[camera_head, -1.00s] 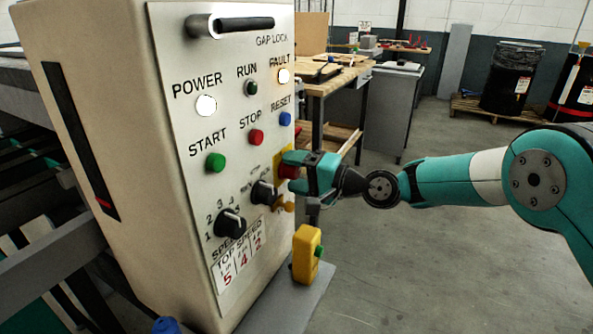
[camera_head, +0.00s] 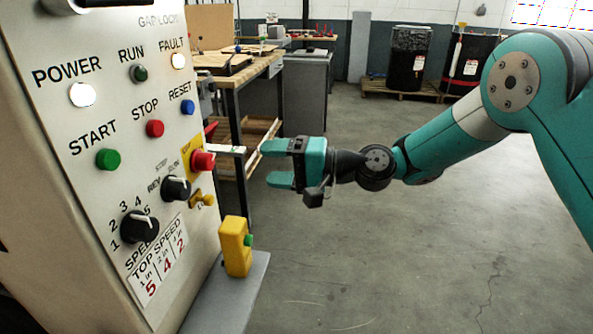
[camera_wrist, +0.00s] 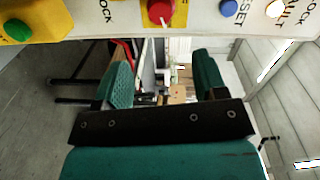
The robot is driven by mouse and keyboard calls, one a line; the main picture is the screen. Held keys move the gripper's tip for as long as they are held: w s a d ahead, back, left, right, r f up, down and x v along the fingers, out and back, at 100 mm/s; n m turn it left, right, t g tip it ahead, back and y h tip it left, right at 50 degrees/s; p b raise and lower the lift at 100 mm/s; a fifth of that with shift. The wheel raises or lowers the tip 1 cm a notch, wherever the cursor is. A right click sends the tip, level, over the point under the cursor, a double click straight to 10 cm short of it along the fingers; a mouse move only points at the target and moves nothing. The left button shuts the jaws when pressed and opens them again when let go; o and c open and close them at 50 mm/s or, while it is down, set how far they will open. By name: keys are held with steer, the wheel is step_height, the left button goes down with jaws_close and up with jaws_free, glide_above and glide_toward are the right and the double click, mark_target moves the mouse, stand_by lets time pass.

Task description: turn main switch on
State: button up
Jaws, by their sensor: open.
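The control cabinet's panel (camera_head: 112,190) fills the left of the head view. No switch labelled as main is readable. A red part (camera_head: 211,129) shows at the cabinet's right edge, mostly hidden; I cannot tell what it is. A red mushroom button (camera_head: 203,161) sits on a yellow plate on the panel; it also shows in the wrist view (camera_wrist: 160,11). The white POWER lamp (camera_head: 82,95) and the FAULT lamp (camera_head: 178,61) are lit. My gripper (camera_head: 268,164) is open and empty, right of the red button and apart from the panel.
A yellow box with a green button (camera_head: 236,248) stands on a grey ledge (camera_head: 225,290) below the panel. A wooden workbench (camera_head: 240,68) and a grey cabinet (camera_head: 305,95) stand behind my gripper. Drums (camera_head: 408,60) are farther back. The floor at right is clear.

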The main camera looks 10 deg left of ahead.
steer(key=shift+s+d+r, duration=0.1)
steer(key=shift+s+d, duration=0.05)
steer(key=shift+d, duration=1.85)
